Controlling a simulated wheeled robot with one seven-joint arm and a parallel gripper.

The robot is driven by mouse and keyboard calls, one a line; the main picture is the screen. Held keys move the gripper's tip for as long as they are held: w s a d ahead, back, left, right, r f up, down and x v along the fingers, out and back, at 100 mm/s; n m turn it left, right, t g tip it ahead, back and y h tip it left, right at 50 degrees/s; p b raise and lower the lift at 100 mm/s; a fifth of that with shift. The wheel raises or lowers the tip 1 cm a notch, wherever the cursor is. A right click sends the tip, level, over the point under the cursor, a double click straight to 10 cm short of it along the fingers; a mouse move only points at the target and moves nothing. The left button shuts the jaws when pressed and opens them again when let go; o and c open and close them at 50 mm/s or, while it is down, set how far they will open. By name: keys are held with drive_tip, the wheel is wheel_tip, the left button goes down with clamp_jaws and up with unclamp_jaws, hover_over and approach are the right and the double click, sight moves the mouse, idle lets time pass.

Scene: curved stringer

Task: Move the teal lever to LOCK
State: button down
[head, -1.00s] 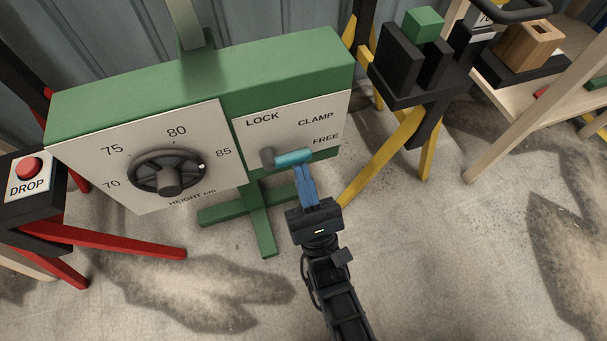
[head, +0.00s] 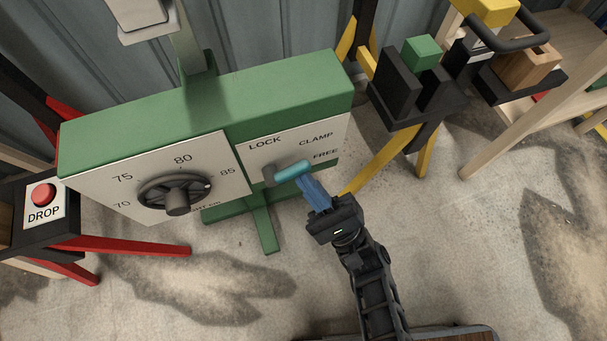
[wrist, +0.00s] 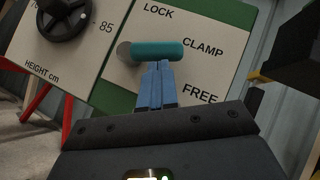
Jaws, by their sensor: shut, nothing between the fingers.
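The teal lever (head: 293,171) sits on the white clamp panel (head: 325,140) of the green stand. Its grey hub (head: 269,175) is at its left end. In the wrist view the teal lever (wrist: 157,50) points right from the hub, toward the CLAMP label (wrist: 203,47), with LOCK (wrist: 158,11) above and FREE (wrist: 200,94) below. My gripper (head: 308,183) has its blue fingers together, with nothing between them. Their tips are at the lower side of the lever, near its middle in the wrist view (wrist: 158,64). They look close to touching; I cannot tell contact for certain.
A black height wheel (head: 176,195) on a white dial plate stands left of the lever. A red DROP button (head: 43,195) is at the far left. A black-and-yellow stand with a green block (head: 422,52) is to the right. The floor at lower right is clear.

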sight(305, 170)
drive_tip(key=n+g, duration=0.1)
drive_tip(key=r+n+g, duration=0.1)
drive_tip(key=shift+d+r+n+y+p, duration=0.2)
drive_tip(key=shift+n+y+p, duration=0.1)
drive_tip(key=shift+y+p, duration=0.1)
wheel_tip(305, 170, up, 2)
drive_tip(key=n+g+p, duration=0.2)
drive_tip(key=n, duration=0.1)
drive_tip(key=shift+w+r+g, duration=0.1)
drive_tip(key=shift+r+g, duration=0.05)
drive_tip(key=shift+g, duration=0.15)
drive_tip(key=r+n+g+p, duration=0.1)
drive_tip(key=n+p, duration=0.1)
drive_tip(key=a+r+n+g+h+p, duration=0.1)
drive_tip(key=n+g+p, duration=0.1)
drive_tip(key=n+p, duration=0.1)
drive_tip(key=a+r+n+g+h+p, duration=0.1)
drive_tip(key=n+g+p, duration=0.1)
drive_tip(key=shift+s+r+n+p, duration=0.25)
drive_tip(key=shift+s+n+p, duration=0.05)
drive_tip(key=shift+p, duration=0.05)
drive_tip(key=shift+a+h+p, duration=0.1)
drive_tip(key=shift+h+p, duration=0.2)
drive_tip(key=shift+s+n, duration=0.1)
drive_tip(key=shift+n, duration=0.2)
